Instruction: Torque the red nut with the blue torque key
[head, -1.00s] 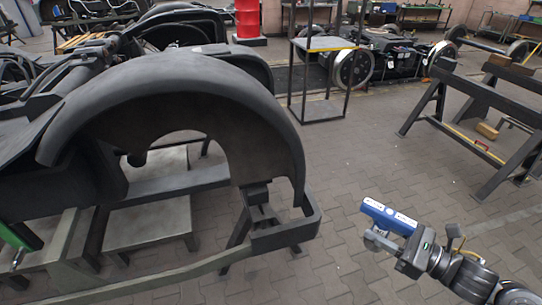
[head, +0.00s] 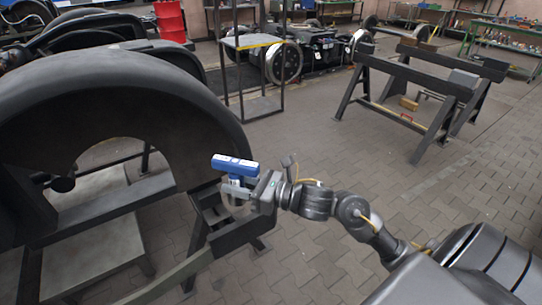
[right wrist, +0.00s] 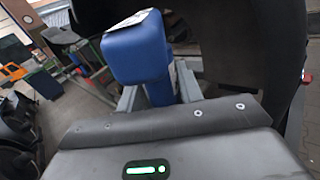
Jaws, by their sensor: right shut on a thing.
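The blue torque key (head: 235,164) is held in my right gripper (head: 238,188), in front of the right end of the big dark curved guard (head: 160,75) of the bogie. In the right wrist view the blue block of the key (right wrist: 138,48) stands up between the two grey fingers, which are shut on it. A small red spot (right wrist: 306,76) shows at the right edge of that view, on the dark part's edge; I cannot tell whether it is the red nut. No red nut can be made out in the head view. My left gripper is not in view.
The bogie frame with its step-like bracket (head: 232,222) lies just below and beside my right gripper. A dark trestle stand (head: 415,88) is at the right, a tall metal rack (head: 250,70) behind, and a red drum (head: 170,20) further back. The paved floor between is clear.

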